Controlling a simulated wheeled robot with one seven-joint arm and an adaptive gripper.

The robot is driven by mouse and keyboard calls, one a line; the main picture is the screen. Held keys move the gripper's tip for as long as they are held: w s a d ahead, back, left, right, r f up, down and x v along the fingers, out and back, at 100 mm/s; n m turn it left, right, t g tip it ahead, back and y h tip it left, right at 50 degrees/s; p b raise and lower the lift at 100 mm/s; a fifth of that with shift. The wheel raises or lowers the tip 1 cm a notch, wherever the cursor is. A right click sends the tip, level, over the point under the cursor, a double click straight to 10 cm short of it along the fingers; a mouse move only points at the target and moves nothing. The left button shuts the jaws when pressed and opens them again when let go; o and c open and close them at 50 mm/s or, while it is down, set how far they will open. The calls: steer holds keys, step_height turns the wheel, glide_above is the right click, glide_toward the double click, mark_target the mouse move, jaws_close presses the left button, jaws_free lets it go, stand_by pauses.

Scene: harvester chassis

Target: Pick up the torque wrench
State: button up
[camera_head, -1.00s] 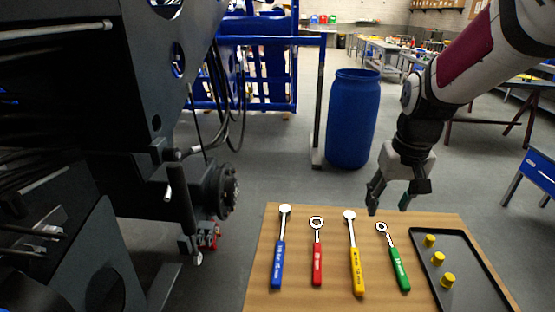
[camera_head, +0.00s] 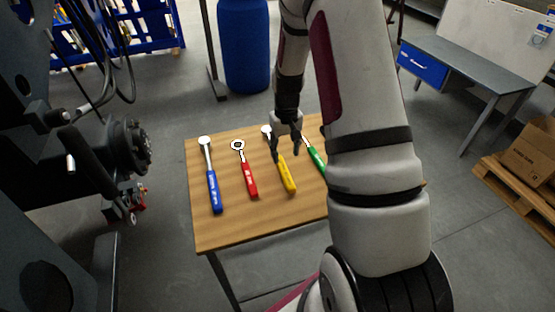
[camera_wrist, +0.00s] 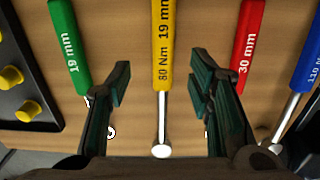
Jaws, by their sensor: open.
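Two wrenches carry Nm labels. One is the yellow-handled wrench (camera_head: 287,178), marked 80 Nm 19 mm in the wrist view (camera_wrist: 163,45). The other is the blue-handled wrench (camera_head: 214,192), whose label starts with 110 in the wrist view (camera_wrist: 317,65). Both have silver shafts and round heads and lie on the wooden table. My gripper (camera_head: 285,153) is open and empty over the yellow wrench. In the wrist view the yellow wrench runs between the two spread fingers, with a gap on each side. I cannot tell how high the fingertips are above the table.
A red wrench (camera_head: 247,178), marked 30 mm, and a green wrench (camera_head: 317,157), marked 19 mm, flank the yellow one. A black tray (camera_wrist: 45,113) with yellow pieces lies beyond the green wrench. Dark machinery (camera_head: 60,215) stands left of the table, and a blue barrel (camera_head: 245,50) behind it.

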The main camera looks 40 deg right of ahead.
mark_target(283, 167)
steer(key=shift+w+a+f+p, duration=0.1)
steer(key=shift+w+f+p, duration=0.15)
steer(key=shift+f, duration=1.75)
steer(key=shift+w+f+p, duration=0.1)
steer(key=shift+w+f, duration=0.1)
steer(key=shift+f, duration=1.75)
jaws_close()
